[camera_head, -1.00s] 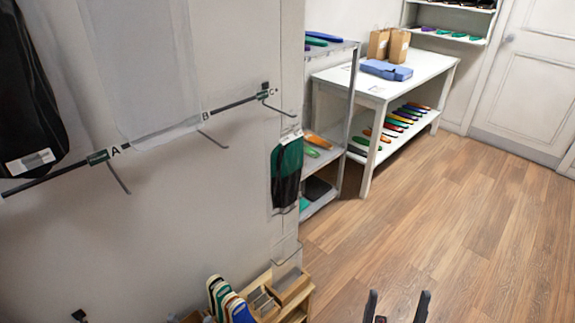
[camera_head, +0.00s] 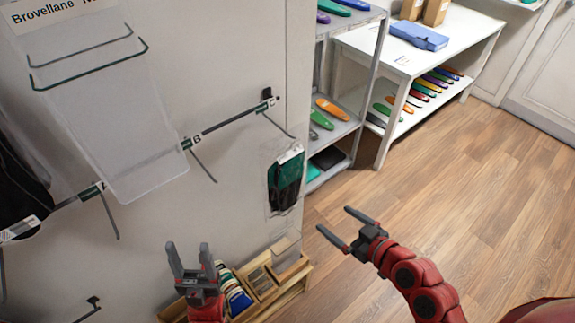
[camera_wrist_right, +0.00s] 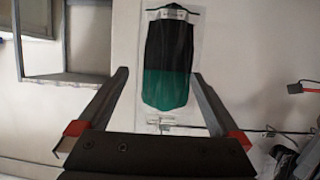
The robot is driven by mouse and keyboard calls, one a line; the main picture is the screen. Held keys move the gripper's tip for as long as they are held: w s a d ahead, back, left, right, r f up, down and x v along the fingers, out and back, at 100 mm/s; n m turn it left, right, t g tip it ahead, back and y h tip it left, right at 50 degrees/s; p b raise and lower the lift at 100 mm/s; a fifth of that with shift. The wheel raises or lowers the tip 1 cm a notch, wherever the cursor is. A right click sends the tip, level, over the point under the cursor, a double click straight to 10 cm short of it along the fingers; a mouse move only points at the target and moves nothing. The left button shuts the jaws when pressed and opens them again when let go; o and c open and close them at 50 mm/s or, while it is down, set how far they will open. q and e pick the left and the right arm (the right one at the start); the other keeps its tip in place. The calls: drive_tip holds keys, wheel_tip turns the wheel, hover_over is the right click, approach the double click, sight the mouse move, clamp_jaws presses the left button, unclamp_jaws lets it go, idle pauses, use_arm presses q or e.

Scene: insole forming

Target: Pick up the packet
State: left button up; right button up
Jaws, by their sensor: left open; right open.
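The packet (camera_head: 286,180), a clear bag with a dark green and black insole pair and a white label, hangs upright against the wall panel near its right edge. It also shows in the right wrist view (camera_wrist_right: 167,62), beyond the fingers and framed between them. My right gripper (camera_head: 334,219) is open and empty, to the right of and a little lower than the packet in the head view, apart from it. My left gripper (camera_head: 189,250) is open and empty, lower left of the packet, in front of the wall panel.
A hook rail (camera_head: 235,120) with markers B and C runs along the panel, with prongs sticking out. A clear hanging sleeve (camera_head: 130,130) is at left. A wooden organiser (camera_head: 262,283) stands below the packet. A grey shelf rack (camera_head: 365,75) is behind; wooden floor at right is open.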

drive_tip(key=a+b, duration=0.1)
drive_tip(key=a, duration=0.1)
drive_tip(key=b, duration=0.7)
approach(290, 199)
drive_tip(key=shift+n+g, duration=0.3)
drive_tip(key=shift+g, duration=0.1)
drive_tip(key=shift+w+p+x, duration=0.2)
drive_tip(key=shift+p+x, duration=0.55)
drive_tip(key=shift+x, duration=3.45)
drive_tip(key=shift+d+r, duration=0.15)
drive_tip(key=shift+r, duration=0.05)
drive_tip(key=c, duration=1.2)
